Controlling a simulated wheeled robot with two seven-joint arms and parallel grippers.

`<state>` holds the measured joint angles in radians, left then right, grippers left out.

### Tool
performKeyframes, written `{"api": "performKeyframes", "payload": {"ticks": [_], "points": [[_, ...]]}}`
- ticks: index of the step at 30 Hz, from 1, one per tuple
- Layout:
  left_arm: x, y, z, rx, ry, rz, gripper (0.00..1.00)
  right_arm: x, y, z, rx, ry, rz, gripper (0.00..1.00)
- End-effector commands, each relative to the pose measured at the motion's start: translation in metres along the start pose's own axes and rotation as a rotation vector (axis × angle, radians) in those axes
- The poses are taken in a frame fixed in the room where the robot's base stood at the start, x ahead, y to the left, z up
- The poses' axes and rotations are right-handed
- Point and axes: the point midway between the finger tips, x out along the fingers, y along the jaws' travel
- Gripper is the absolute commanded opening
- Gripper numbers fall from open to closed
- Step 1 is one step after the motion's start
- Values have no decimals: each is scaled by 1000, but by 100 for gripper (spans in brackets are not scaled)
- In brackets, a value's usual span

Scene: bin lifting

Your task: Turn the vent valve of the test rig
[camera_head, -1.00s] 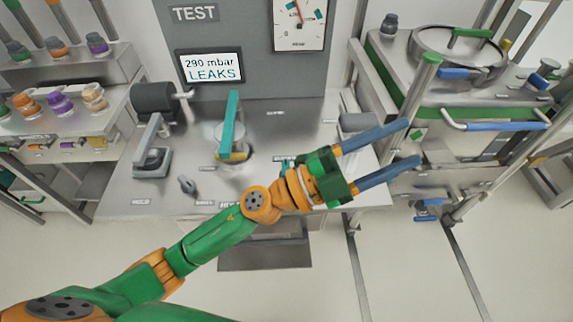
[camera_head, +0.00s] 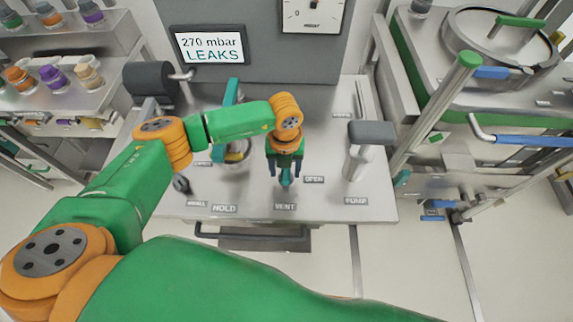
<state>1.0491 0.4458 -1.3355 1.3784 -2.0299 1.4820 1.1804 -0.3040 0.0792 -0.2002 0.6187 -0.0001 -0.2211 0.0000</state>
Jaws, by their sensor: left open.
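The test rig's steel top (camera_head: 330,140) carries labels reading HOLD, VENT, OPEN and PUMP. The vent valve's teal handle (camera_head: 286,179) shows just behind the VENT label (camera_head: 285,207). My left gripper (camera_head: 286,172) points down over it, open, with one dark finger on each side of the handle. I cannot tell whether the fingers touch it. The valve's base is hidden by the gripper. The rig's display (camera_head: 210,46) reads "270 mbar LEAKS". My right gripper is not in view.
A teal clamp lever (camera_head: 231,91) stands left of the gripper, partly behind my forearm. A grey-headed pump lever (camera_head: 371,133) stands to the right. A dark roller (camera_head: 150,80) is at the back left. A steel cart with a round lid (camera_head: 500,42) stands at right.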

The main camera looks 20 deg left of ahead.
Motion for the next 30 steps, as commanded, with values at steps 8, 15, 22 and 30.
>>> {"api": "performKeyframes", "payload": {"ticks": [8,15,22,30], "points": [[14,-1,0,2,-1,-3,60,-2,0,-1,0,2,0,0],[14,-1,0,2,0,-4,17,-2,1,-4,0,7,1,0],[14,-1,0,3,1,-4,0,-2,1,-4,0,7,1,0],[16,-1,0,61,-1,-5,0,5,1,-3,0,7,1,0]]}}
